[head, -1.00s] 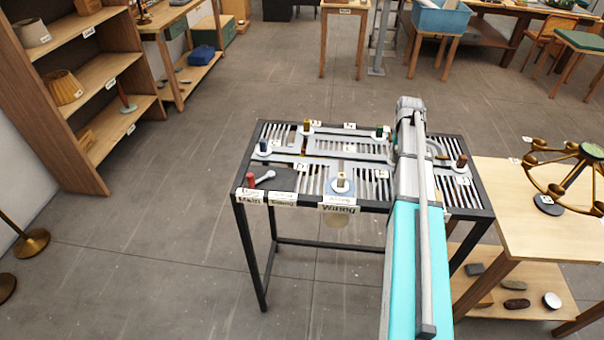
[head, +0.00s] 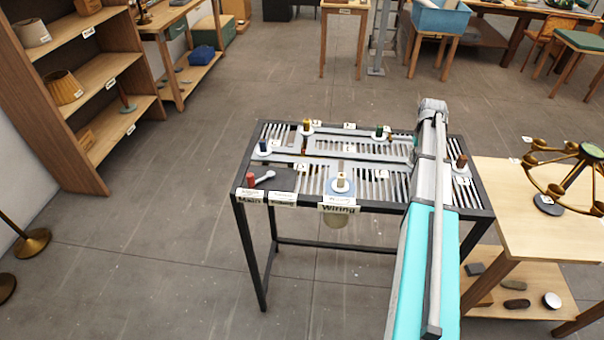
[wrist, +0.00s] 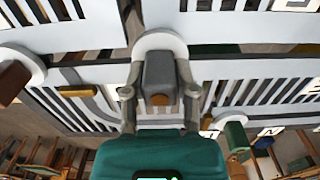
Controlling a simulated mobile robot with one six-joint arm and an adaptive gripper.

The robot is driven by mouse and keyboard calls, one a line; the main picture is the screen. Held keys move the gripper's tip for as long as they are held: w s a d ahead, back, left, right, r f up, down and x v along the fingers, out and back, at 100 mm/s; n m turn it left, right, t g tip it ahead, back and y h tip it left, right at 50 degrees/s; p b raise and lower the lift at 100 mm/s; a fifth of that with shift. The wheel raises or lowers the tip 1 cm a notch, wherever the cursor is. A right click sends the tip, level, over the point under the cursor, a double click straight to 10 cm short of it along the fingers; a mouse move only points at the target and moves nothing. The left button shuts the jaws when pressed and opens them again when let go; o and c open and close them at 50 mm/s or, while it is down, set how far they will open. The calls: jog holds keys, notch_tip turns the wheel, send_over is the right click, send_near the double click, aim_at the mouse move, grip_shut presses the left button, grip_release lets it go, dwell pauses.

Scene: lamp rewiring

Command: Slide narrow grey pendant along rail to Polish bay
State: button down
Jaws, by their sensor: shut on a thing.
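In the wrist view my gripper (wrist: 160,98) is shut on a grey block-shaped handle, the narrow grey pendant (wrist: 159,70), with one finger on each side. The pendant stands on a pale round collar in a slot of the slatted rail top (wrist: 245,72). In the head view the rail table (head: 360,207) stands at the middle, and my arm hides my gripper and the grey pendant near its right part. Front-edge labels include Wiring (head: 338,209) and Main (head: 249,198). I cannot read a Polish label.
Other pendants stand in the slots: red (head: 251,180), tan (head: 340,180), blue (head: 263,146), yellow (head: 307,127), green (head: 379,131) and brown (head: 461,160). In the wrist view a brown block (wrist: 13,80) is at left and a green one (wrist: 236,138) at right. A wooden table (head: 510,185) stands close at right.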

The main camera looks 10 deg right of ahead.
jog(key=shift+s+d, duration=0.2)
jog(key=shift+d, duration=0.35)
jog(key=shift+s+d, duration=0.15)
jog(key=shift+d, duration=0.35)
jog(key=s+a, duration=0.4)
jog(key=s, duration=0.9)
jog(key=shift+s+a, duration=0.15)
jog(key=shift+s, duration=0.05)
dwell(0.5)
jog(key=shift+c, duration=1.6)
grip_release()
jog(key=shift+w, duration=0.2)
